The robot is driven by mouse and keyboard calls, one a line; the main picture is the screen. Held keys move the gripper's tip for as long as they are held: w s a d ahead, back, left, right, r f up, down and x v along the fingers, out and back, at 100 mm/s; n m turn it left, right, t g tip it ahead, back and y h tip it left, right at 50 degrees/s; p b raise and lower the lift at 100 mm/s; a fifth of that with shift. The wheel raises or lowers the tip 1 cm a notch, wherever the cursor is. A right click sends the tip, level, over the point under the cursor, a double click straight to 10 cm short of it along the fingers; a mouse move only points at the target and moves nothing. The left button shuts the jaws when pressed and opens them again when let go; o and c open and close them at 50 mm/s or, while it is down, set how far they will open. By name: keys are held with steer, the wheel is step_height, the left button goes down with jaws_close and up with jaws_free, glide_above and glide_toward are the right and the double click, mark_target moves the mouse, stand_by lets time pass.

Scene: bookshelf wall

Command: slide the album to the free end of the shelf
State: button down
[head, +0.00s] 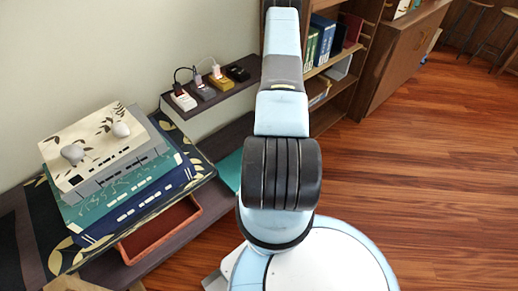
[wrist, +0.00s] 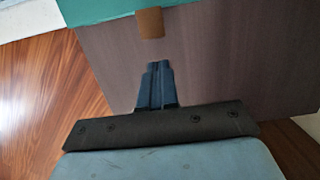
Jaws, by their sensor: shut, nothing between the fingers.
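A flat teal thing, which looks like the album (wrist: 108,9), lies at the top of the wrist view on a dark brown wooden shelf board (wrist: 235,60). A brown tab (wrist: 150,22) sticks out from its near edge. My gripper (wrist: 157,66) is shut and empty, its tips pointing at the tab with a small gap in the picture. Whether it touches the board cannot be told. In the head view part of the teal thing (head: 230,170) shows left of my arm; my arm hides the rest of it and my gripper.
A stack of books with a pale box and two light knobs (head: 97,143) stands on a patterned cloth at left. An orange-brown tray (head: 160,232) lies below. A small wall shelf (head: 208,92) holds several little devices. A bookcase (head: 335,85) stands behind; wooden floor at right is open.

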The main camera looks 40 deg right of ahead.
mark_target(235, 170)
steer(key=a, duration=0.9)
steer(key=shift+w+r, duration=0.1)
steer(key=shift+r, duration=0.05)
steer(key=a, duration=1.1)
steer(key=shift+s+a, duration=0.2)
steer(key=shift+a, duration=0.1)
steer(key=shift+s+f, duration=0.1)
steer(key=shift+f, duration=0.65)
steer(key=shift+f, duration=0.1)
